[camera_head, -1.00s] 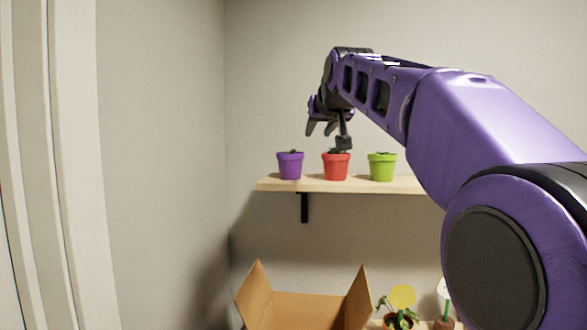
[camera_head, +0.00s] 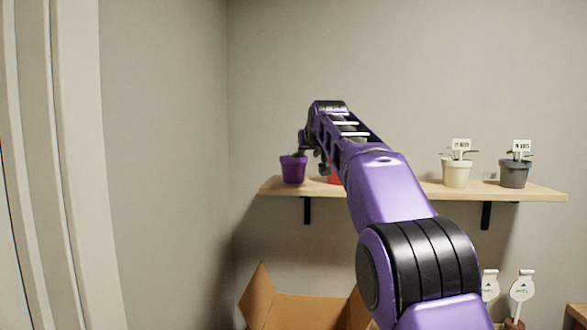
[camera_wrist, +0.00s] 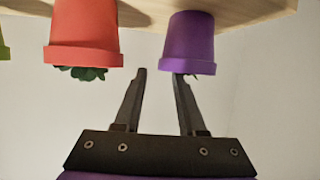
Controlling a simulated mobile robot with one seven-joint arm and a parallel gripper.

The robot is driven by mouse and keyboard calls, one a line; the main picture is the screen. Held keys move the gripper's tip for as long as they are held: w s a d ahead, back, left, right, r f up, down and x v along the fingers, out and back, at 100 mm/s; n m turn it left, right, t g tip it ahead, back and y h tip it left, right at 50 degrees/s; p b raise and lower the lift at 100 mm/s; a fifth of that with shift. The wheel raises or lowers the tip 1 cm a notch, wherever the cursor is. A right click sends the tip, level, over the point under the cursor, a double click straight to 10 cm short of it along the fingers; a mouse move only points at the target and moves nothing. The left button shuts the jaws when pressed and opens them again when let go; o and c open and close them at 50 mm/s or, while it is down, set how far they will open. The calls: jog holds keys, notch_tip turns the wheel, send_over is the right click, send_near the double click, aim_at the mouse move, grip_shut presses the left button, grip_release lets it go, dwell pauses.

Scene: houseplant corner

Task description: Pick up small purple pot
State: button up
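The small purple pot (camera_head: 293,170) stands upright at the left end of the wooden shelf, with a bit of green showing at its top. In the wrist view, which shows the pots upside down, the purple pot (camera_wrist: 189,42) is just beyond my gripper (camera_wrist: 158,72). The gripper's two fingers are apart with nothing between them. The right fingertip overlaps the pot's rim in that view; I cannot tell whether it touches. In the head view my arm hides most of the gripper, close to the right of the purple pot.
A red pot (camera_wrist: 84,32) with a green plant stands beside the purple one. A green pot (camera_wrist: 3,46) shows at the wrist view's edge. The shelf (camera_head: 540,192) also bears a cream pot (camera_head: 457,173) and a dark grey pot (camera_head: 515,174). An open cardboard box (camera_head: 310,310) is below.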

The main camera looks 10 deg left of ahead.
jog(key=shift+p+x, duration=0.35)
jog(key=shift+x, duration=0.75)
grip_shut()
dwell(0.7)
